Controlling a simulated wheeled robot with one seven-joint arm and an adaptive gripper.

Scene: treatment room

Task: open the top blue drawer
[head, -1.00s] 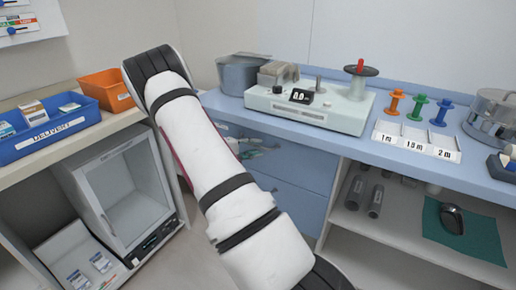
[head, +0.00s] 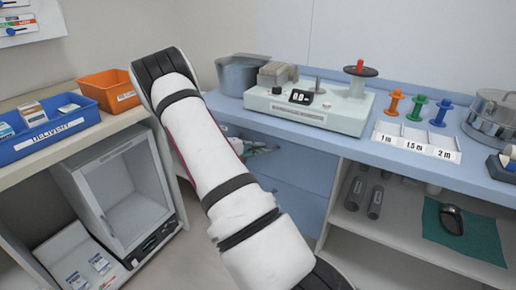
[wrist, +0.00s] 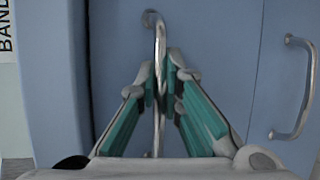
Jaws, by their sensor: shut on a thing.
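The top blue drawer (head: 300,165) is in the cabinet under the blue counter in the head view. Its plain blue front (wrist: 115,45) fills the middle of the wrist view. A metal bar handle (wrist: 160,35) stands out from this front. My gripper (wrist: 163,82) is shut on the handle, with teal-padded fingers on both sides of it. In the head view my gripper (head: 258,149) shows only partly, behind my white arm. I cannot tell whether the drawer stands slightly open.
A second blue front with its own handle (wrist: 303,90) is at right in the wrist view. The counter (head: 400,160) carries a device (head: 315,105), a pot (head: 236,75) and spools. An open shelf is right of the drawers; a glass-door cabinet (head: 125,190) is left.

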